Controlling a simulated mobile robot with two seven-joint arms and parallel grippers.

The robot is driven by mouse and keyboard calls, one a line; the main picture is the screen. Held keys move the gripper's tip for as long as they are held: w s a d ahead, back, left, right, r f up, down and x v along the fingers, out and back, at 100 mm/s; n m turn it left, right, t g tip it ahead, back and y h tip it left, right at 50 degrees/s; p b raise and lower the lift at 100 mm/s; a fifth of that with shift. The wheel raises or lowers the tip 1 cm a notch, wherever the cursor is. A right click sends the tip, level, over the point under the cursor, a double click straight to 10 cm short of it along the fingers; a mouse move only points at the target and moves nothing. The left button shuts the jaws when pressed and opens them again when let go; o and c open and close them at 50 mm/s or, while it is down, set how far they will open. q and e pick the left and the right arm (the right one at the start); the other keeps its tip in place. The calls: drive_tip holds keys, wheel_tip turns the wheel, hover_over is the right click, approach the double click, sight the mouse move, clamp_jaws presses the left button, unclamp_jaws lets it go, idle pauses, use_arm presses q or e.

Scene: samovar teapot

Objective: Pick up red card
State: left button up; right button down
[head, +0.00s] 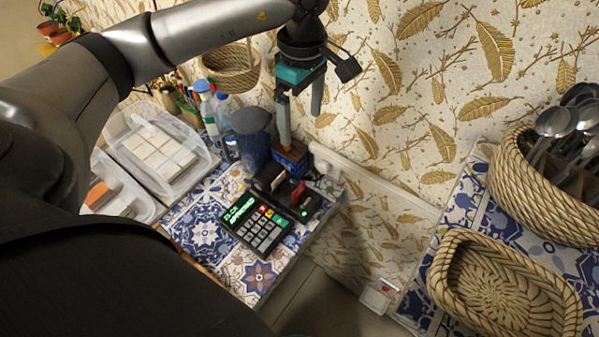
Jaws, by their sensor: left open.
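The red card (298,193) is small and stands upright at the card terminal, near its back right side. The black card terminal (262,222) has a keypad and a lit green display, and lies on the patterned tile counter. My left gripper (300,128) is open and empty, pointing down above and behind the terminal, near the wall. Its fingers are above the red card in the picture and apart from it. One finger overlaps a small dark blue box (291,159) in the picture; I cannot tell whether they touch. My right gripper is not in view.
Clear plastic containers (160,150), spray bottles (209,107) and a dark blue jar (252,137) stand left of the terminal. A gap in the counter lies to the right. Beyond it are an empty wicker tray (500,285) and a basket of spoons (530,190). The wallpapered wall is close behind.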

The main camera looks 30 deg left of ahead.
use_arm(q)
wheel_tip(320, 180, down, 6)
drive_tip(key=b, duration=1.1)
hover_over(299, 190)
drive_tip(key=f, duration=1.5)
drive_tip(key=shift+d, duration=0.25)
drive_tip(key=shift+w+a+f+b, duration=0.1)
drive_tip(key=shift+a+f+b, duration=0.1)
drive_tip(key=shift+f, duration=1.3)
drive_tip(key=shift+a+f+b, duration=0.1)
drive_tip(key=shift+f+b, duration=0.05)
drive_tip(key=shift+f, duration=1.3)
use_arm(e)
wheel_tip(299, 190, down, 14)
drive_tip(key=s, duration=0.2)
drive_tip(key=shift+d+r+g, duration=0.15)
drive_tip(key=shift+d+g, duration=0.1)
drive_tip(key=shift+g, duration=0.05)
use_arm(q)
drive_tip(key=shift+c, duration=0.4)
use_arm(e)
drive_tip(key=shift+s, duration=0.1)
use_arm(q)
drive_tip(key=c, duration=1.4)
drive_tip(key=shift+r, duration=0.15)
